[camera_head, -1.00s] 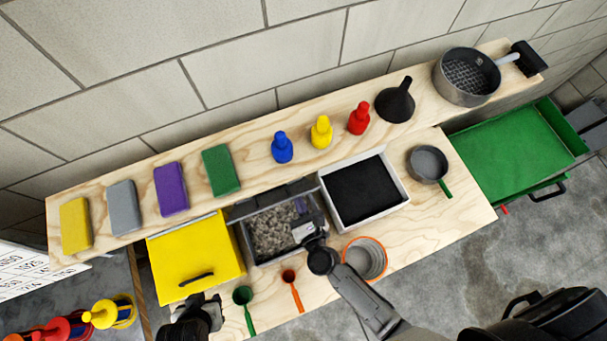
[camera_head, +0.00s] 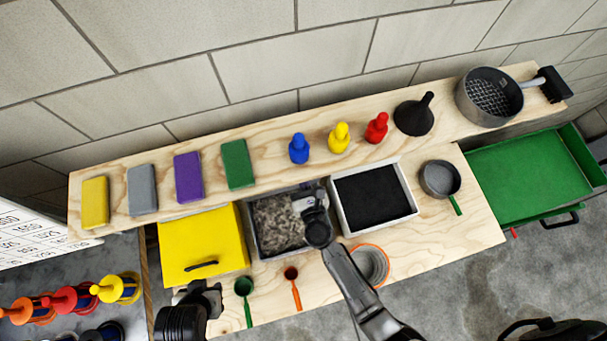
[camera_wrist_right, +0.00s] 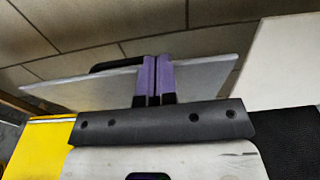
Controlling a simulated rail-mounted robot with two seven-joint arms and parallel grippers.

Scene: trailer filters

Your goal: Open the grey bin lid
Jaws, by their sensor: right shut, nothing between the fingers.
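The grey bin (camera_head: 252,225) stands open between the yellow-lidded bin and the white bin, with grey gravel-like contents (camera_head: 278,222) showing. Its grey lid (camera_wrist_right: 210,78) is raised at the back. The wrist view shows it as a flat panel with a dark handle (camera_wrist_right: 112,66) on its far side. My right gripper (camera_head: 304,188) is over the back right of the bin. Its purple fingers are shut and empty in front of the lid in the wrist view (camera_wrist_right: 156,72); I cannot tell whether they touch it. My left gripper (camera_head: 205,292) is near the table's front left, its jaws unclear.
The yellow bin (camera_head: 205,240) is closed. The white bin (camera_head: 343,222) holds black material. Scoops (camera_head: 244,288) and an orange-rimmed cup (camera_head: 370,263) are at the front.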

